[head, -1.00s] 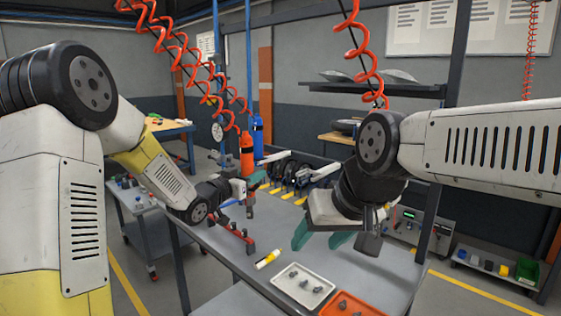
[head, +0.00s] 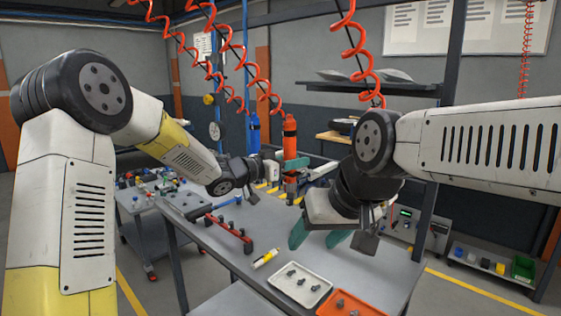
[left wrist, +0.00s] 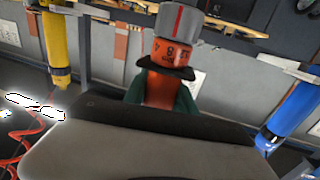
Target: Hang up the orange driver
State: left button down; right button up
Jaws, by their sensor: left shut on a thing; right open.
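The orange driver (head: 289,143) is upright above the far part of the bench. My left gripper (head: 295,165) is shut around it, its teal fingers on the lower body. In the left wrist view the orange driver (left wrist: 163,68) shows its grey end with a red stripe, and the gripper body hides its lower part. A blue driver (head: 254,134) hangs just left of it. It also shows in the left wrist view (left wrist: 300,108). I cannot tell whether the orange driver is joined to a hose. My right gripper (head: 319,236) is open and empty above the bench's right side.
Red coiled hoses (head: 352,45) hang overhead. On the bench (head: 205,243) are a red rack (head: 229,232), a yellow marker (head: 265,258), a white tray (head: 298,297) and an orange tray (head: 347,305) with small parts. In the left wrist view a yellow driver (left wrist: 56,45) hangs at left.

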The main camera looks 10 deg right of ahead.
pick_arm(q)
jog(key=w+x, duration=0.1)
jog(key=x, duration=0.7)
jog(key=shift+w+f, duration=0.2)
jog(key=shift+w, duration=0.25)
jog(key=shift+s+a, duration=0.1)
jog(key=shift+a, duration=0.1)
dwell(0.5)
jog(key=shift+f, duration=0.75)
dwell(1.3)
jog(key=c, duration=1)
grip_release()
jog(key=shift+o, duration=0.4)
jog(key=shift+f, duration=0.15)
jog(key=shift+a, duration=0.1)
